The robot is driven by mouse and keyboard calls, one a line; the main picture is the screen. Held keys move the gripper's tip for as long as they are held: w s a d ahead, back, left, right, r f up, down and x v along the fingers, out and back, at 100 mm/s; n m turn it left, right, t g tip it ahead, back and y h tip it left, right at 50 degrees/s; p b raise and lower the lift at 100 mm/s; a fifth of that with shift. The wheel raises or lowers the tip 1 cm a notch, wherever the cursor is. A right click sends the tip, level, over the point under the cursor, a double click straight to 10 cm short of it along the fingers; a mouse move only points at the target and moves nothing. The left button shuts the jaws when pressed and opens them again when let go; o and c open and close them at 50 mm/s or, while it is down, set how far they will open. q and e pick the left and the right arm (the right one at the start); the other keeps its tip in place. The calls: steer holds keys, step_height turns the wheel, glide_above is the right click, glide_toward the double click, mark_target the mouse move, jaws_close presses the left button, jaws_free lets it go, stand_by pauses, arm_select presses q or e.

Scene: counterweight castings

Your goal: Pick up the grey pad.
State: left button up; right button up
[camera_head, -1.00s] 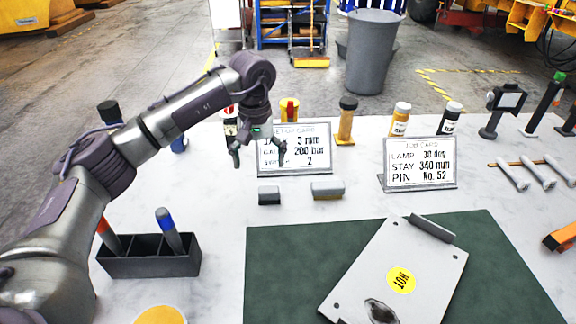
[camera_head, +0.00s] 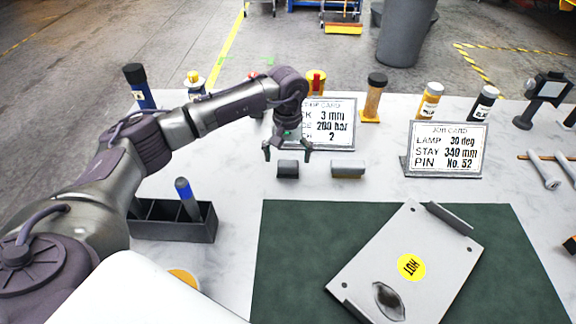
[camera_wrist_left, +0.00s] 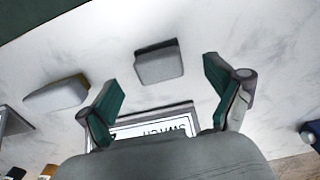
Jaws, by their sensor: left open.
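A small grey pad (camera_head: 288,170) with a dark side lies on the pale table, behind the green mat. A second grey pad (camera_head: 348,170) with a tan side lies to its right. My left gripper (camera_head: 288,152) is open and empty, above and just behind the first pad. In the left wrist view the first pad (camera_wrist_left: 160,64) shows between and beyond the open fingers (camera_wrist_left: 162,74), not visibly touched. The second pad (camera_wrist_left: 56,94) is off to the left there. My right gripper is not in view.
A dark holder (camera_head: 180,228) with a blue-topped marker is at left. A metal plate with a yellow HOT label (camera_head: 411,267) lies on the green mat (camera_head: 300,255). Bottles stand along the back.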

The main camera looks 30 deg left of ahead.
mark_target(288, 163)
arm_select(q)
step_height(288, 163, down, 4)
steer(key=shift+r+p, duration=0.25)
steer(key=shift+p, duration=0.1)
steer(key=c, duration=1.3)
